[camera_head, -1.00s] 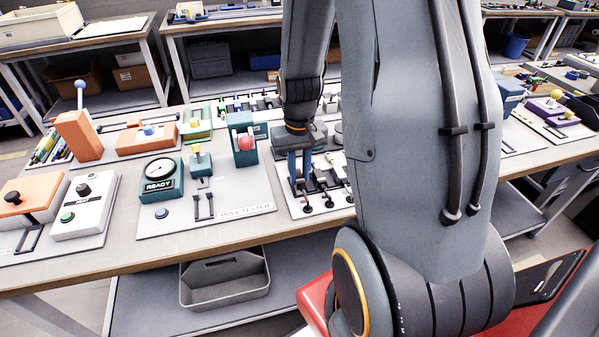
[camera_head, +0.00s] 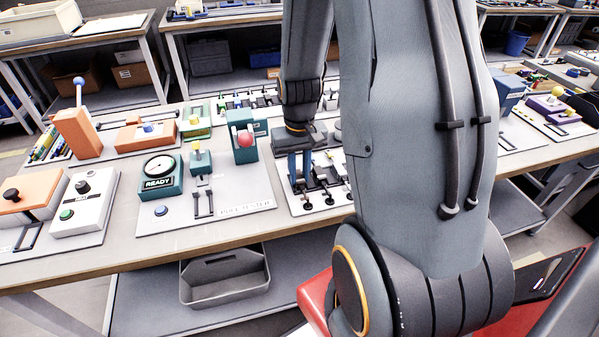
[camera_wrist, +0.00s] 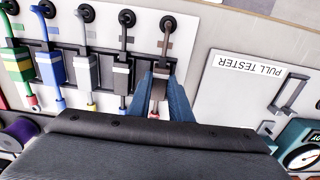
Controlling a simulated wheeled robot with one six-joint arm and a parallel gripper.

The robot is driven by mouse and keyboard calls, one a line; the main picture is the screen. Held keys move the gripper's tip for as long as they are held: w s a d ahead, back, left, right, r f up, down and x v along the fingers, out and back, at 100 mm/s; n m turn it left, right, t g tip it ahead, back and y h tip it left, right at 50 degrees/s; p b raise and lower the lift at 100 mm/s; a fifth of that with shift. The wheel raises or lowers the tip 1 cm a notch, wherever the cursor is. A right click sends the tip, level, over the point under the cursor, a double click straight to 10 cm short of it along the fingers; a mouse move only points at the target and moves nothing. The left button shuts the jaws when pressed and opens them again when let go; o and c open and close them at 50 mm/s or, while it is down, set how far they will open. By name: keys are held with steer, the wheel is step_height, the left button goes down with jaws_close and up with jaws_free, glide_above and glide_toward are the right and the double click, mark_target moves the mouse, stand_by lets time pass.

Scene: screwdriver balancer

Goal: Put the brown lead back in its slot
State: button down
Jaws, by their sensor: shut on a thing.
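The brown lead (camera_wrist: 167,48) is at the right end of a row of leads in the wrist view. Its dark ring end (camera_wrist: 168,22) lies on the white panel, and its brown block sits between the blue fingers. My gripper (camera_wrist: 162,78) is shut on it. In the head view my gripper (camera_head: 298,166) points down over the lead panel (camera_head: 318,206). My gripper and arm hide most of the brown lead there. I cannot tell whether its block is seated in the slot or just above it.
Black (camera_wrist: 124,65), white (camera_wrist: 86,68), blue (camera_wrist: 50,68) and green (camera_wrist: 18,62) leads stand in a row left of the brown one. The pull tester board (camera_wrist: 225,92) is beside it on the right. A grey tray (camera_head: 225,280) is on the shelf below.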

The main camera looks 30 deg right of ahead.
steer(key=c, duration=1.5)
jaws_free()
steer(key=shift+c, duration=0.2)
steer(key=shift+r+b, duration=0.4)
steer(key=shift+r, duration=3.5)
steer(key=s+a+n, duration=0.1)
steer(key=s+a, duration=0.2)
steer(key=a, duration=0.3)
steer(key=s+a+r+n, duration=0.1)
steer(key=s+a+n, duration=0.1)
steer(key=a, duration=0.3)
steer(key=shift+s+a+r+t, duration=0.15)
steer(key=shift+s+a+t, duration=0.25)
steer(key=shift+s, duration=0.35)
